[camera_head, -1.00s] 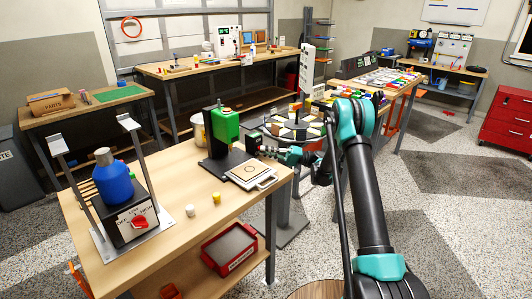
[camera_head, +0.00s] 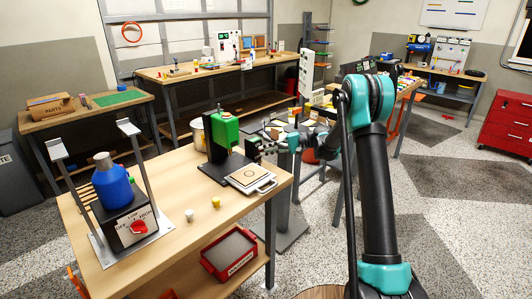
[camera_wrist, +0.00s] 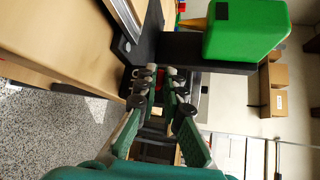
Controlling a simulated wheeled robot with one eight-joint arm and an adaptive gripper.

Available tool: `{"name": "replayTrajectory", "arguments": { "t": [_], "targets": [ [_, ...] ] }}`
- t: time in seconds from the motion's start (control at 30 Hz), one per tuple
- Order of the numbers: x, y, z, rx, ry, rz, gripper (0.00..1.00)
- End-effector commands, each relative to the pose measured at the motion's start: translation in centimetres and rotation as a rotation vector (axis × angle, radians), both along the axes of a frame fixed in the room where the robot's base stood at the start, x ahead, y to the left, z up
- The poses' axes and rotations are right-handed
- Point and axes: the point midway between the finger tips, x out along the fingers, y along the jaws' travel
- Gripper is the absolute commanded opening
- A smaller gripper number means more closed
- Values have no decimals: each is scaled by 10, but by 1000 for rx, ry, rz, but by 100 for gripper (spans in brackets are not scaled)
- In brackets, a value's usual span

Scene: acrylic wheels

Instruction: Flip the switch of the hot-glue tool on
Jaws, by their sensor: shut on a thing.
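A green-headed tool (camera_head: 224,129), which looks like the hot-glue tool, stands on a black stand (camera_head: 214,152) on the wooden bench. Its green block also shows in the wrist view (camera_wrist: 245,30). My gripper (camera_head: 252,150) is at the right side of the stand. In the wrist view my gripper (camera_wrist: 158,85) has its fingertips close together against the dark stand, shut on a small part mostly hidden between them. A bit of red shows at the tips. I cannot make out the switch or its position.
A white-framed plate (camera_head: 250,178) lies in front of the stand, below my gripper. A blue bottle (camera_head: 112,186) sits on a box with a red knob (camera_head: 138,227) at the left. Small white and yellow pieces (camera_head: 216,202) stand between. A red tray (camera_head: 230,252) is below.

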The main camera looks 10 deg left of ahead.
Motion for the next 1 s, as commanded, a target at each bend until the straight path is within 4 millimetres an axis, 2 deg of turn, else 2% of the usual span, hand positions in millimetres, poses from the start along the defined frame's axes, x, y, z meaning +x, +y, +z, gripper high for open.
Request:
{"name": "replayTrajectory", "arguments": {
  "t": [0.67,0.7,0.73,1.0],
  "targets": [
    [1,1,2,-50,38,-1,0],
    [1,1,2,-49,38,-1,13],
    [1,1,2,-49,38,-1,17],
    [1,1,2,-49,37,0,17]
  ]
}}
